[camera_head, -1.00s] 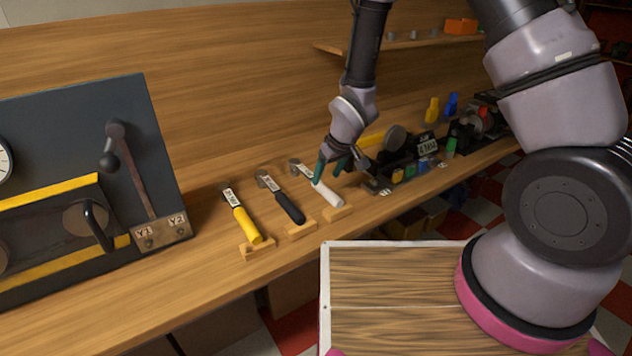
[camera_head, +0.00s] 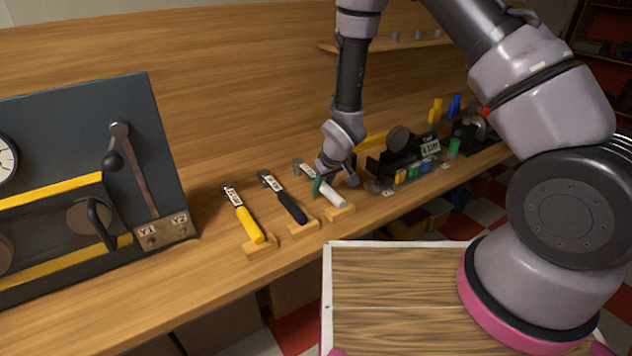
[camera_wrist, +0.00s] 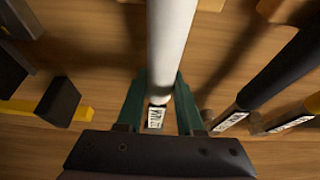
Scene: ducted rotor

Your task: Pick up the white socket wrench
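The white socket wrench (camera_head: 332,195) lies on the workbench, the rightmost of three wrenches. Its white handle end rests on a small wooden block (camera_head: 341,212). My gripper (camera_head: 335,184) is low over this wrench, its fingers apart on either side of the handle. In the wrist view the white handle (camera_wrist: 170,45) runs between the two green fingers of my gripper (camera_wrist: 159,88), and its labelled shank shows below. The fingertips are close to the handle; I see no clear grip on it. The wrench still lies in its place.
A black-handled wrench (camera_head: 290,206) and a yellow-handled wrench (camera_head: 247,223) lie to the left on blocks. A dark device with coloured parts (camera_head: 408,163) stands close on the right. A dark panel with a lever (camera_head: 139,178) stands at the far left.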

